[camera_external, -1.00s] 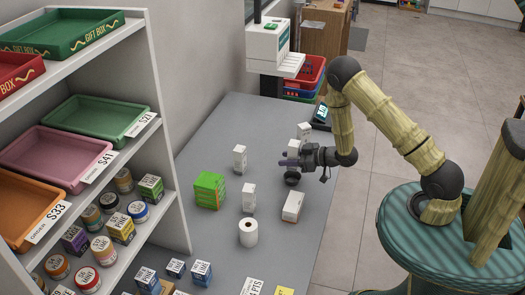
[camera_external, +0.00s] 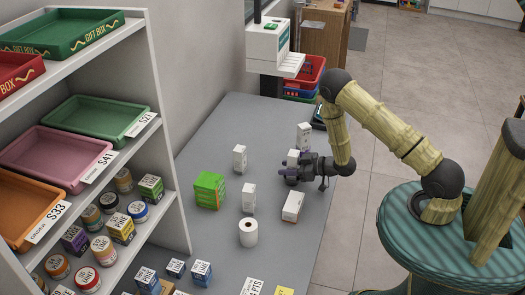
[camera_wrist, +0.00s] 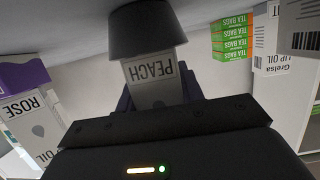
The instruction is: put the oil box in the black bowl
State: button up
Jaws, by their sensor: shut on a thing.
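My gripper (camera_external: 290,171) is low over the counter in the external view. In the wrist view it is shut on a pale oil box marked PEACH (camera_wrist: 150,82), which lies between its fingers. The black bowl (camera_wrist: 146,28) is right at the box's far end in the wrist view and covers that end. I cannot tell whether the box touches the bowl's inside.
Several white boxes stand around, one at the back (camera_external: 304,134), and a box marked ROSE (camera_wrist: 30,120) is close at the left in the wrist view. A green tea box (camera_external: 208,190) and a white roll (camera_external: 248,232) are further off. The counter's (camera_external: 215,140) back left is clear.

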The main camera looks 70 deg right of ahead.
jog(key=shift+f, duration=0.2)
jog(key=o, duration=1)
jog(key=shift+r, duration=0.1)
jog(key=shift+r, duration=0.15)
jog(key=b+v, duration=0.1)
jog(key=v, duration=0.9)
jog(key=shift+r, duration=0.15)
jog(key=shift+p+v, duration=0.95)
jog(key=shift+v, duration=0.1)
